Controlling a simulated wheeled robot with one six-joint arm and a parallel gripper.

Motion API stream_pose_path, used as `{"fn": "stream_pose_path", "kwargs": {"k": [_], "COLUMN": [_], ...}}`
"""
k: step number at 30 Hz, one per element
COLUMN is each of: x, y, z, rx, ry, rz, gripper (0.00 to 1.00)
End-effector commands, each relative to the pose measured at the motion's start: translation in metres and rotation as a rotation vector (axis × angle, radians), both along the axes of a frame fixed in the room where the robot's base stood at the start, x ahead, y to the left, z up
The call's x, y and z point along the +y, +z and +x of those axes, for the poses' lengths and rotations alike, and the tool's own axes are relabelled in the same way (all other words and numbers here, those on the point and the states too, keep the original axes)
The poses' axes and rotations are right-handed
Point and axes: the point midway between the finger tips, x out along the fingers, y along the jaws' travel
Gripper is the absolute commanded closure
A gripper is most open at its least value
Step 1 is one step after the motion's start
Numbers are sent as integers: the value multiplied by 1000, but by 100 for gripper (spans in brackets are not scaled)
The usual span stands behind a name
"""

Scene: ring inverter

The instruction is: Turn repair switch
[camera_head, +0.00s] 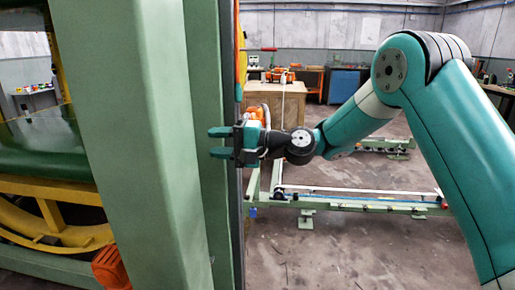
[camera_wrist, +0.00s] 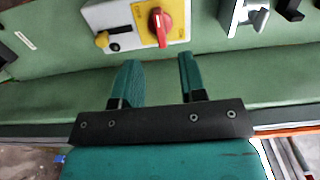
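The wrist view shows a red rotary switch (camera_wrist: 160,25) on a yellow plate, part of a grey switch box (camera_wrist: 110,14) on a green panel. In the head view my gripper (camera_head: 217,142) is at the green machine column, and the switch is hidden there.
A metal bracket or latch (camera_wrist: 243,14) is right of the switch box. The large green column (camera_head: 130,130) fills the head view's left. A low green frame with a rail (camera_head: 350,203) stands on the floor behind my arm. A wooden cabinet (camera_head: 276,110) is farther back.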

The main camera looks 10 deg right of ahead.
Motion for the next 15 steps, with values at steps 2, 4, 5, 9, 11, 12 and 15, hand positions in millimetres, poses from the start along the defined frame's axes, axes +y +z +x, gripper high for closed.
{"fn": "stream_pose_path", "kwargs": {"k": [2,4,5,9,11,12,15], "x": [-22,-39,-47,-73,-74,-76,-80], "y": [-2,-2,-2,-7,-9,-9,-9], "z": [-7,-13,-16,-26,-25,-25,-25], "rx": [1,1,1,-4,-8,-8,-9], "ry": [-6,-5,-7,-1,2,2,2], "rz": [0,-1,0,1,1,2,4], "gripper": [62,62,62,62,62,62,62]}}
